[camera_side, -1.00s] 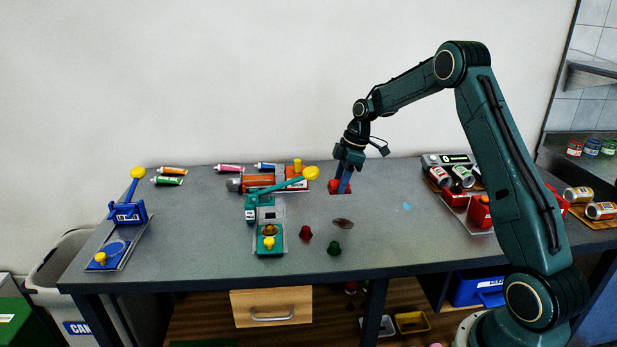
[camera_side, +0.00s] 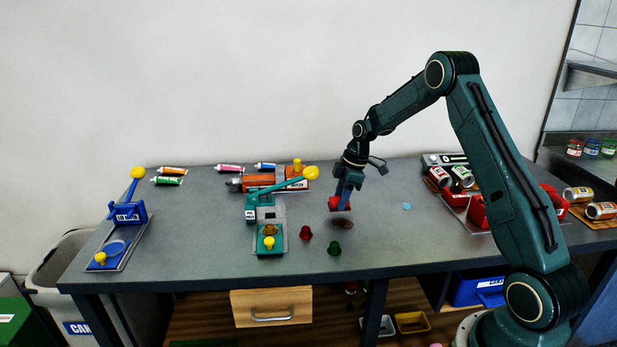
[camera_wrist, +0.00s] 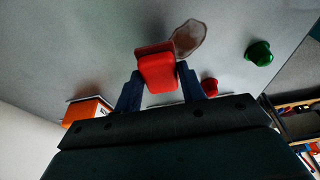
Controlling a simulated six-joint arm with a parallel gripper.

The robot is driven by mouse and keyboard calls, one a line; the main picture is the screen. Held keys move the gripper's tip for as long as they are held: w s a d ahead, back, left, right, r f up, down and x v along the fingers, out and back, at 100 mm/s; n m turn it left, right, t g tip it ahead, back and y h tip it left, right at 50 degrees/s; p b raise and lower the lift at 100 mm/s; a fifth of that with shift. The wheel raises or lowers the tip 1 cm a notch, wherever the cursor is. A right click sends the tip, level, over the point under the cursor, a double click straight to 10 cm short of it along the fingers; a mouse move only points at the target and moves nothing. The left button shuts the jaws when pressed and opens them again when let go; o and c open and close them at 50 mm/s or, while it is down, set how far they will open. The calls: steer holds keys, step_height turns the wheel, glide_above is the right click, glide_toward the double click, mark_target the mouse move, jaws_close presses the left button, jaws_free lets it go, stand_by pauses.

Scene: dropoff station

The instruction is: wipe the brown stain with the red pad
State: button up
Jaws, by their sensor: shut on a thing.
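The red pad (camera_side: 340,203) is held in my gripper (camera_side: 346,188), which is shut on it. In the wrist view the red pad (camera_wrist: 158,72) sits between the two blue fingers of my gripper (camera_wrist: 160,90). The brown stain (camera_side: 342,222) is an oval patch on the grey table, just in front of the pad in the side view. In the wrist view the brown stain (camera_wrist: 190,37) lies beside the pad's upper right edge, partly hidden by it. Whether the pad touches the table is hard to tell.
A red knob-like piece (camera_side: 306,233) and a green one (camera_side: 334,248) stand near the stain. A teal press-like device (camera_side: 270,240) is to the left. A light blue spot (camera_side: 407,206) is on the table to the right. Cans and red bins (camera_side: 477,211) stand farther right.

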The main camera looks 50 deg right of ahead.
mark_target(342, 231)
steer(key=shift+f, duration=0.85)
steer(key=shift+s+a+f, duration=0.35)
steer(key=shift+f, duration=0.25)
steer(key=shift+c, duration=0.3)
steer(key=shift+s+a, duration=2.35)
steer(key=shift+s, duration=0.05)
steer(key=shift+w+d, duration=2.7)
steer(key=shift+w, duration=0.05)
steer(key=shift+s+d, duration=0.1)
steer(key=shift+d, duration=0.1)
steer(key=shift+s+a, duration=2.65)
steer(key=shift+a, duration=0.1)
steer(key=shift+w+d, duration=2.6)
steer(key=shift+d, duration=0.05)
steer(key=shift+w+d+r, duration=0.1)
steer(key=shift+r, duration=4.05)
